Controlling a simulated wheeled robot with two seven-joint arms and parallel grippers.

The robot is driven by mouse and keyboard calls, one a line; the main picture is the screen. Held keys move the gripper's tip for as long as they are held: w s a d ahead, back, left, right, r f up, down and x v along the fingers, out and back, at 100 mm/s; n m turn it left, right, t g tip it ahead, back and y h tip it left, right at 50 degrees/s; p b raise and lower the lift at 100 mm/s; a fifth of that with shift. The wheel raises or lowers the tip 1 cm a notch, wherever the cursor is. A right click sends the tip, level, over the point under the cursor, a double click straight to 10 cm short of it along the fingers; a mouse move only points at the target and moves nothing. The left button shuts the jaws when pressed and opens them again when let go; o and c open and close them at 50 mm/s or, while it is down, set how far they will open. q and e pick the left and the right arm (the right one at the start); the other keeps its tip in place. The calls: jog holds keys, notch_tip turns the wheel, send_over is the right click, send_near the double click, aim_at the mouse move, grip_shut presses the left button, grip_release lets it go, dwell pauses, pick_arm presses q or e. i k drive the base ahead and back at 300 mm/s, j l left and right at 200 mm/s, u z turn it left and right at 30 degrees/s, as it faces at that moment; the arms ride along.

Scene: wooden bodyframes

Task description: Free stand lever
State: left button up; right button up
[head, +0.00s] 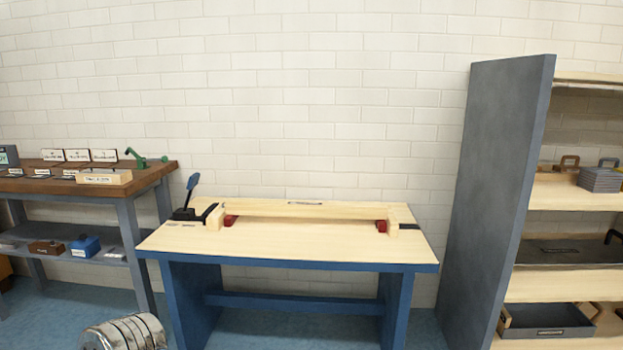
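A black piece (208,211) lies between this base and a pale wooden block (215,217). A long pale wooden beam (310,210) spans the table behind. Red supports (231,220) (381,226) show under its two ends. Another pale block (393,228) with a dark strip (409,226) is at the right end. Whether the lever touches the beam cannot be told.
A left bench (151,174) holds a green clamp-like tool (146,160), a wooden box (104,177) and several small signs. A tall grey panel (490,200) and shelves (560,286) with trays stand at right. The table's front half is clear.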

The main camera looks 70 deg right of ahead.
aim_at(193, 182)
jog(key=i+z, duration=0.15)
jog(key=z, duration=0.3)
jog(key=i+z, duration=0.15)
jog(key=z, duration=0.35)
jog(key=i+j+z, duration=0.1)
jog(key=z, duration=0.35)
jog(key=i+j+z, duration=0.1)
jog(key=z, duration=0.35)
jog(key=i+j+z, duration=0.25)
jog(key=j, duration=0.15)
jog(key=j+z, duration=0.2)
jog(key=j, duration=0.2)
jog(key=i+j+z, duration=0.25)
jog(key=j, duration=0.2)
jog(key=k, duration=0.1)
